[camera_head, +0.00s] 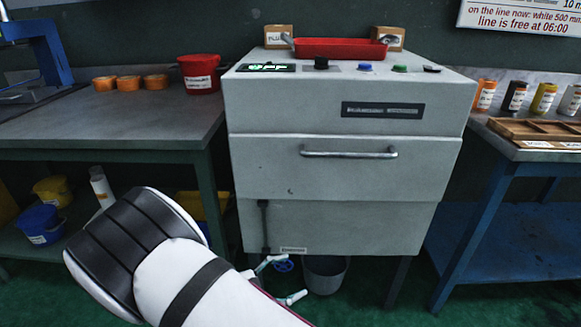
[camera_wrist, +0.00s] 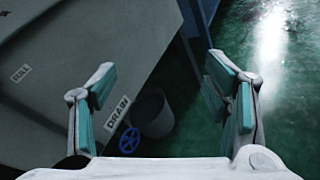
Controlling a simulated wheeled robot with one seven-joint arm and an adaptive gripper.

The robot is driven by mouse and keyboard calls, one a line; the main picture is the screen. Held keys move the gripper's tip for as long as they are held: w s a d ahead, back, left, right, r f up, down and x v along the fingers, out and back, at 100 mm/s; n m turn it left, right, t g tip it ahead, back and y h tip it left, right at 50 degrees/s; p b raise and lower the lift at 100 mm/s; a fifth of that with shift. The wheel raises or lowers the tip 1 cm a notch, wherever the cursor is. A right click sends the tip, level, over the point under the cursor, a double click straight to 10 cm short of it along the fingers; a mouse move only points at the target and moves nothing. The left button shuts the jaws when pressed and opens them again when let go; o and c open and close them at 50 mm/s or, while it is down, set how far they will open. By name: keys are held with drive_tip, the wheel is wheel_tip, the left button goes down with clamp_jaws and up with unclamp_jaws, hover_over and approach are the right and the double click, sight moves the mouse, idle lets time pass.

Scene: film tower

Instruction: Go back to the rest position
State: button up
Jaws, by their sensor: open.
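My gripper (camera_wrist: 162,100) is open in the wrist view, its two teal-padded fingers wide apart with nothing between them. Beyond the fingers are the machine's grey side (camera_wrist: 70,60), a "DRAIN" label (camera_wrist: 118,112), a blue valve wheel (camera_wrist: 129,139) and a grey bucket (camera_wrist: 152,113). In the head view my white and black arm reaches up from the bottom, left of the grey machine (camera_head: 340,170).
The machine has a drawer with a handle (camera_head: 348,153) and a red tray (camera_head: 340,48) on top. A left bench (camera_head: 60,125) holds a red tub (camera_head: 200,74) and orange rolls. A blue right bench (camera_head: 540,155) holds several bottles and a wooden tray (camera_head: 530,130). Green floor (camera_head: 380,305) shows in front.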

drive_tip(key=s+d+r+m+g+y, duration=0.3)
drive_tip(key=s+d+r+m+g, duration=0.25)
drive_tip(key=d+r, duration=0.5)
drive_tip(key=s+d+r+m+g+y, duration=0.2)
drive_tip(key=s+d+r+m+g, duration=0.4)
drive_tip(key=r, duration=0.7)
drive_tip(key=s+d+r+m+t+y, duration=0.2)
drive_tip(key=s+r+m+y, duration=0.15)
drive_tip(key=s, duration=0.65)
drive_tip(key=s+d+r+m+t+y, duration=0.15)
drive_tip(key=s+m+y, duration=0.35)
drive_tip(key=s, duration=0.6)
wheel_tip(320, 180, up, 34)
drive_tip(key=t+p, duration=0.4)
drive_tip(key=p, duration=2.8)
drive_tip(key=shift+w+d+r+n, duration=0.15)
drive_tip(key=shift+w+n, duration=0.1)
drive_tip(key=shift+n, duration=0.15)
